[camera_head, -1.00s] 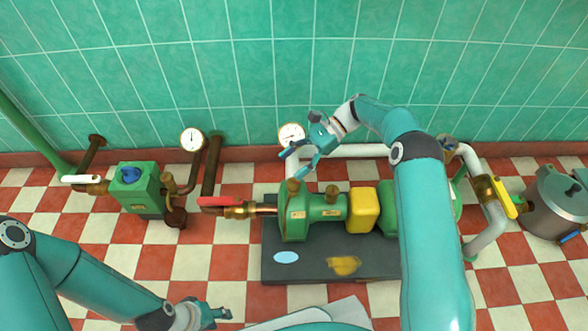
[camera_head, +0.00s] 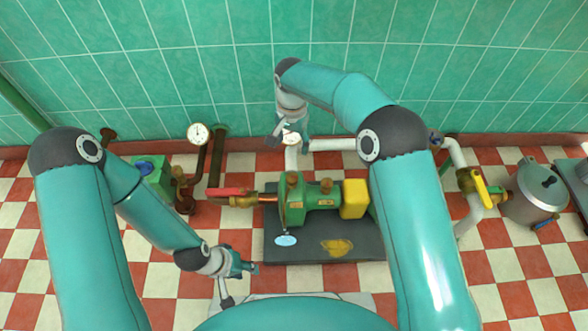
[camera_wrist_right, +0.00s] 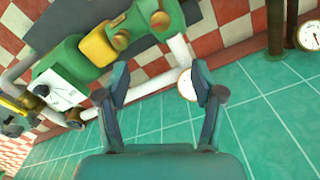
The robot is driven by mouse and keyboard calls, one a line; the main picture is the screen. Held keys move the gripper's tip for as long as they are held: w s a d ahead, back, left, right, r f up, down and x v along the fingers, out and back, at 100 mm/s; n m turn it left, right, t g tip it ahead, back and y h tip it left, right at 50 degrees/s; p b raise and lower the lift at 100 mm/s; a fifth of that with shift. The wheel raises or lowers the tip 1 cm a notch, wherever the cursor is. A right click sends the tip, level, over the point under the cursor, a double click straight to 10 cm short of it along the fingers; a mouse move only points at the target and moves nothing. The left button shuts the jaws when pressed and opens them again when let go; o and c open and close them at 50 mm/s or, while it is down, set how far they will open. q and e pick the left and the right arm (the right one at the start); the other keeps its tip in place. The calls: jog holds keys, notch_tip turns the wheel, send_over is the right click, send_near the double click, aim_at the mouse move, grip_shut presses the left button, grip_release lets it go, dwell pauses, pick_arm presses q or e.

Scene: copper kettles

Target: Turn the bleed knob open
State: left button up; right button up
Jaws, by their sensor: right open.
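The green pump (camera_head: 312,197) stands on a dark base plate. Two brass knobs sit on its top, one on the left (camera_head: 292,179) and one on the right (camera_head: 326,186); which is the bleed knob, I cannot tell. In the right wrist view, brass knobs (camera_wrist_right: 160,20) show on the pump (camera_wrist_right: 140,22) at the upper left. My right gripper (camera_head: 290,130) is open and empty, above and behind the pump, in front of the gauge. Its two fingers (camera_wrist_right: 160,82) are spread apart in the wrist view. My left gripper (camera_head: 242,282) looks open and empty, low at the front.
A white gauge (camera_head: 291,139) and white pipe (camera_head: 335,144) run behind the pump. A red lever valve (camera_head: 233,192) is left of it, a yellow block (camera_head: 354,199) right. A yellow lever (camera_head: 482,189) and a grey pot (camera_head: 535,192) stand further right.

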aim_at(292, 177)
notch_tip(292, 177, down, 17)
jog(key=b, duration=0.6)
jog(key=shift+r, duration=0.1)
